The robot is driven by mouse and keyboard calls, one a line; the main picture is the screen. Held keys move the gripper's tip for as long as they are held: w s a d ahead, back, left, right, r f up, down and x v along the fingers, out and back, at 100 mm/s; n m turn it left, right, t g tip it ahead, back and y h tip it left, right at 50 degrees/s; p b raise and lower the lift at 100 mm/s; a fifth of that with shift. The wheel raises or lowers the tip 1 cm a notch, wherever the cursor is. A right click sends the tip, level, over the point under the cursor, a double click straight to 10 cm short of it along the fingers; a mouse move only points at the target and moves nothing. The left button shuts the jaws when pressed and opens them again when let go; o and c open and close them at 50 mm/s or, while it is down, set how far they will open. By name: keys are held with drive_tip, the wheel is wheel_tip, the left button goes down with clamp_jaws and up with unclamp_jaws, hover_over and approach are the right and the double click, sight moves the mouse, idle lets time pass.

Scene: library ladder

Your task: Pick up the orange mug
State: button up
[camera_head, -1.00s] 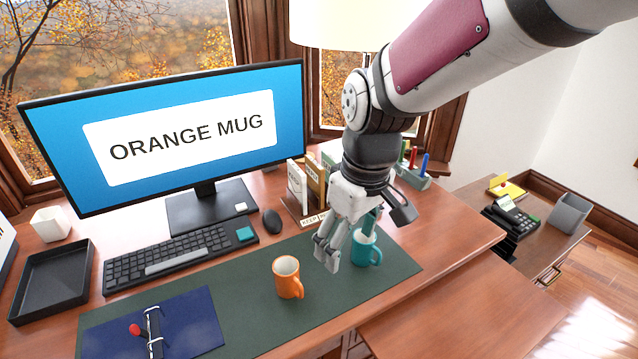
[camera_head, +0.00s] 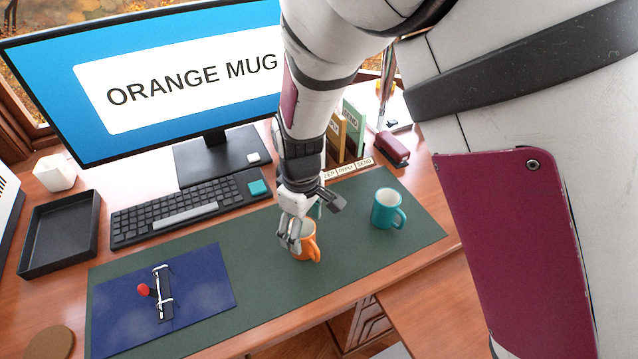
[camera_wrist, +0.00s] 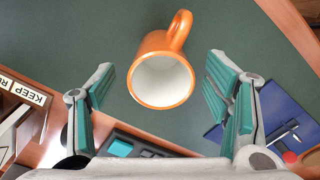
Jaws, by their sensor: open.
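The orange mug (camera_head: 308,243) stands on the dark green desk mat (camera_head: 350,225), partly hidden behind my gripper (camera_head: 291,238) in the head view. In the wrist view the orange mug (camera_wrist: 162,72) shows its white inside, with its handle pointing away at the top. My gripper (camera_wrist: 160,92) is open, with one teal-padded finger on each side of the mug and visible gaps between. Nothing is held. A teal mug (camera_head: 387,209) stands on the mat to the right of the orange one.
A monitor (camera_head: 150,75) reading "ORANGE MUG" and a keyboard (camera_head: 180,210) stand behind. A blue folder (camera_head: 205,290) with a red-tipped item lies at left on the mat, near a black tray (camera_head: 60,232). Upright sorted files (camera_head: 352,125) stand behind the mugs.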

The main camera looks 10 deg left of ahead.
sight(305, 241)
drive_tip(key=shift+f, duration=3)
drive_tip(key=shift+s, duration=0.1)
drive_tip(key=c, duration=1.4)
drive_tip(key=shift+r, duration=0.1)
drive_tip(key=shift+c, duration=0.2)
